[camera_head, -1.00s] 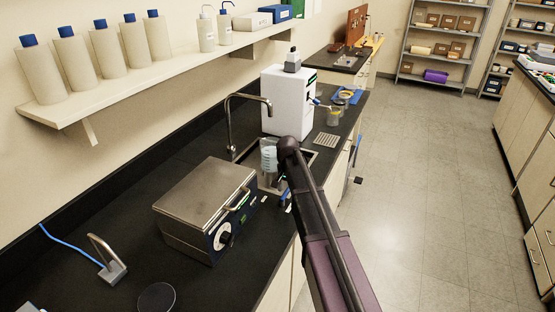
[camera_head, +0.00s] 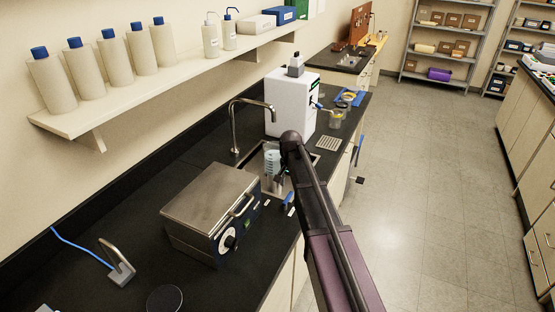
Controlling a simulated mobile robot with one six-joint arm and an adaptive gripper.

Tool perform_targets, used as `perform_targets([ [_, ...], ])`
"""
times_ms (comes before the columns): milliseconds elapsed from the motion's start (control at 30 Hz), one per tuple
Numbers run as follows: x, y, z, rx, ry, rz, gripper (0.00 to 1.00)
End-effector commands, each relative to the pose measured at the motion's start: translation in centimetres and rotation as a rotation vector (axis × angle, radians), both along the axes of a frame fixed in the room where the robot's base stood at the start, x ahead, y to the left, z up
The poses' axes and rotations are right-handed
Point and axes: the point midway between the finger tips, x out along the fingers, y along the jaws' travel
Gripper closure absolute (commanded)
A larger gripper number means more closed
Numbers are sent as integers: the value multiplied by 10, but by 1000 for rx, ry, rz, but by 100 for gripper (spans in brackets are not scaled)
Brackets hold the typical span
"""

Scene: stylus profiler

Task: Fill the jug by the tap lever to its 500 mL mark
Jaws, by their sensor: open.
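A clear jug with pale blue markings (camera_head: 272,161) stands at the sink, below the curved tap (camera_head: 234,128). Its lower part is partly hidden, and I cannot read its marks or tell a water level. My gripper (camera_head: 280,174) is a small dark shape just right of the jug, below the dark arm joint. It is open; whether it touches the jug cannot be told. A white dispenser unit (camera_head: 287,112) stands behind the sink, with a small blue lever-like part (camera_head: 319,106) on its right side.
A steel-topped box with a dial (camera_head: 208,196) stands left of the sink, close to the jug. A blue item (camera_head: 288,200) lies by the counter's front edge. A drain grid (camera_head: 328,144) lies right of the sink. A bottle shelf (camera_head: 110,118) overhangs the back.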

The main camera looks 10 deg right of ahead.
Motion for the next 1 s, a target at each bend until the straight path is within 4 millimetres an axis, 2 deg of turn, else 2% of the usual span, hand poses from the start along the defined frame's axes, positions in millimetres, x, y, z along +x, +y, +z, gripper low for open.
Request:
perform_targets([
  [100,0,0,12,0,0,0,43],
  [300,0,0,22,0,0,0,43],
  [1000,0,0,22,0,0,0,43],
])
